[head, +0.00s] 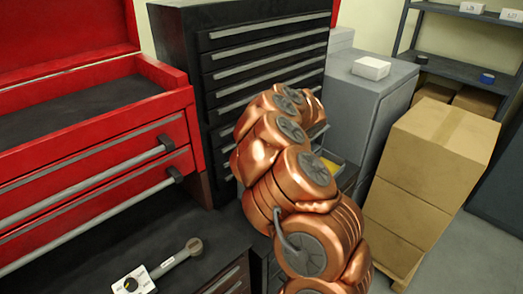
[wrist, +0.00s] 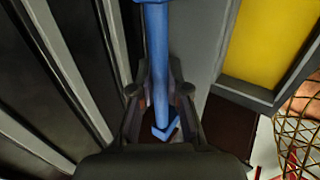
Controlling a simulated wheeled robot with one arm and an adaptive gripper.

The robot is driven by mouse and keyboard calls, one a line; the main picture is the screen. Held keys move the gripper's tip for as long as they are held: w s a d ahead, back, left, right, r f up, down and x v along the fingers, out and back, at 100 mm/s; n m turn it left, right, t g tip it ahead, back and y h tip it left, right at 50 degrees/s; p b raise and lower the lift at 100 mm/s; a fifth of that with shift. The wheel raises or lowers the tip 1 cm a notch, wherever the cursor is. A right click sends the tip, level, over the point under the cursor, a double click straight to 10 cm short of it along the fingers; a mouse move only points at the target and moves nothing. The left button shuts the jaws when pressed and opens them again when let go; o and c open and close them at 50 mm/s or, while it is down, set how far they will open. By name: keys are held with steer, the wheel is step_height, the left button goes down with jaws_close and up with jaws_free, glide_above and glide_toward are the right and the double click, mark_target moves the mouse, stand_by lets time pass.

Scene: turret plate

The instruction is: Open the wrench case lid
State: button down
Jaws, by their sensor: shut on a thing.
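My gripper (wrist: 160,92) shows in the wrist view with its fingers on either side of a long blue bar (wrist: 157,45), shut on it. The bar runs from the top edge down between the fingers to an angled blue end low in the picture. I cannot tell whether it is a wrench or part of the case. A yellow panel in a grey frame (wrist: 268,40) lies to the right and may belong to the wrench case. In the head view my copper arm hides the gripper and the bar. A small yellow patch (head: 329,166) shows just beyond the arm. No lid is clearly recognisable.
A black drawer cabinet (head: 262,55) stands behind my arm; its drawer fronts (wrist: 60,75) fill the left of the wrist view. A red tool chest (head: 95,140) is at left, a grey cabinet (head: 375,100) and stacked cardboard boxes (head: 430,160) at right. A gold wire mesh (wrist: 300,120) shows at right.

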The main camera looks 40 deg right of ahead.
steer(key=shift+w+r, duration=0.1)
steer(key=shift+w, duration=0.2)
steer(key=c, duration=1.1)
jaws_free()
steer(key=shift+c, duration=0.2)
steer(key=shift+s, duration=0.15)
steer(key=v, duration=1.2)
steer(key=shift+w, duration=0.25)
